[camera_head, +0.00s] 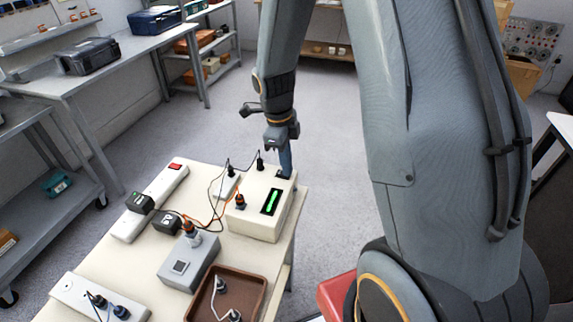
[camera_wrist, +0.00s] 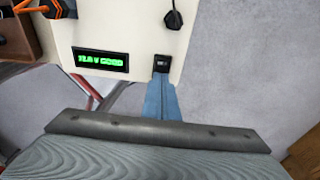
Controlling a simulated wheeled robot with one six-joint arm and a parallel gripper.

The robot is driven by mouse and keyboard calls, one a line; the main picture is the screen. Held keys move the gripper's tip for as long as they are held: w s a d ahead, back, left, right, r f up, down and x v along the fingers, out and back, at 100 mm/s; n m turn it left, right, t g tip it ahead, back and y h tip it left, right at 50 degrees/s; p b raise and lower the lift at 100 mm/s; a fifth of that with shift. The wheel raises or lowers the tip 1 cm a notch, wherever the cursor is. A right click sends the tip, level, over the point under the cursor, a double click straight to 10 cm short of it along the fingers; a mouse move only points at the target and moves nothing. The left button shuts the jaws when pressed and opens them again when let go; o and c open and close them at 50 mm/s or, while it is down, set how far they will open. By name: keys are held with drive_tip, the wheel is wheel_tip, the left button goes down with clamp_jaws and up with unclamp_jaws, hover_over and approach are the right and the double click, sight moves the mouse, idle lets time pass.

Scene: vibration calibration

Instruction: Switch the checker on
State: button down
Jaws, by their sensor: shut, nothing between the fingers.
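The checker (camera_head: 252,222) is a cream box at the right edge of the table. Its display (camera_head: 270,201) is lit green. In the wrist view the display (camera_wrist: 101,59) shows a green line of text, which seems to end in "V GOOD". A small black switch (camera_wrist: 161,63) sits on the checker's face to the right of the display. My gripper (camera_head: 286,168) is shut and empty, reaching down to the checker's far right corner. In the wrist view its blue-grey fingertips (camera_wrist: 161,84) end right at the switch. I cannot tell whether they press on it.
A grey box (camera_head: 188,262), a brown tray (camera_head: 227,298) with plugs, and white power strips (camera_head: 150,203) share the table (camera_head: 128,262) with the checker. Cables and black adapters lie left of the checker. Open floor (camera_head: 325,110) lies behind the table.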

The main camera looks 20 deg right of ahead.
sight(277, 174)
drive_tip(key=shift+a, duration=0.1)
drive_tip(key=shift+w+a+r, duration=0.1)
drive_tip(key=shift+w+a, duration=0.4)
drive_tip(key=shift+a, duration=0.05)
drive_tip(key=shift+r, duration=0.1)
wheel_tip(277, 174, up, 14)
drive_tip(key=w+a, duration=0.1)
drive_tip(key=shift+a+p, duration=0.15)
drive_tip(key=shift+p, duration=0.2)
idle(0.4)
drive_tip(key=s+f+n, duration=0.2)
drive_tip(key=s+n, duration=0.6)
drive_tip(key=n, duration=0.5)
drive_tip(key=s+f+n+t+y, duration=0.1)
drive_tip(key=s+f+n, duration=0.2)
drive_tip(key=s+n, duration=0.4)
drive_tip(key=shift+s+n+t, duration=0.3)
drive_tip(key=shift+s+n, duration=0.05)
drive_tip(key=shift+n, duration=2.55)
